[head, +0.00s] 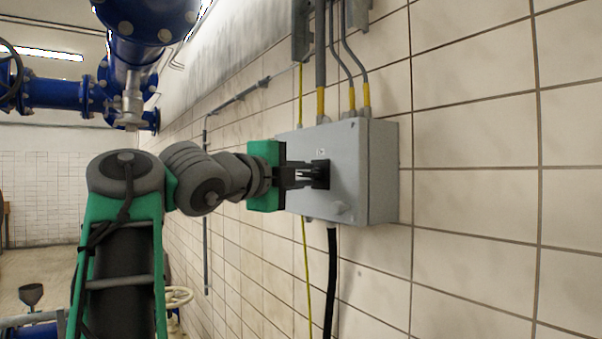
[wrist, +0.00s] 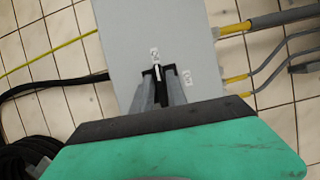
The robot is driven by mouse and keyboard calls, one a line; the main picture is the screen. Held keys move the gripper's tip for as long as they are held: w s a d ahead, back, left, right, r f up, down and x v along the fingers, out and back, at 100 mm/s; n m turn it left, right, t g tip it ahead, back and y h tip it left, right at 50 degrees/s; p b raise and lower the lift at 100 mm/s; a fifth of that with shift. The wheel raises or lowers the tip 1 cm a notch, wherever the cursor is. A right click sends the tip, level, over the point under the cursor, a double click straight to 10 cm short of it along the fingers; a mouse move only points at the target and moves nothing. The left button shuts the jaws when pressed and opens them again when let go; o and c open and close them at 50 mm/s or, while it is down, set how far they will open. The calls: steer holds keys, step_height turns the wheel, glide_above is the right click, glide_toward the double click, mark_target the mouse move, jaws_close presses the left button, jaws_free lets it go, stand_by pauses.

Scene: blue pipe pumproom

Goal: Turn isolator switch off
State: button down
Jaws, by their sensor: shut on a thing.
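The isolator switch is a dark handle (head: 321,174) on the front of a grey box (head: 377,175) mounted on the tiled wall. In the wrist view the switch (wrist: 157,73) shows at the fingertips, with a white mark on it and small labels above and to its right. The grey box fills the upper middle of the wrist view (wrist: 120,40). My gripper (head: 308,174) reaches the box front from the left and is shut on the switch handle. In the wrist view my gripper (wrist: 160,88) has one finger on each side of the handle, which is partly hidden.
Grey conduits with yellow ends (head: 320,100) enter the box from above. A black cable (head: 331,270) and a yellow-green wire (head: 308,270) hang below it. Blue pipes (head: 60,93) run at upper left. A pale handwheel (head: 178,297) stands low behind my arm. The wall right of the box is clear.

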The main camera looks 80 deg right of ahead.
steer(key=c, duration=1.5)
jaws_free()
steer(key=b+v, duration=0.1)
steer(key=v, duration=0.6)
steer(key=shift+w+a, duration=0.15)
steer(key=shift+a, duration=0.25)
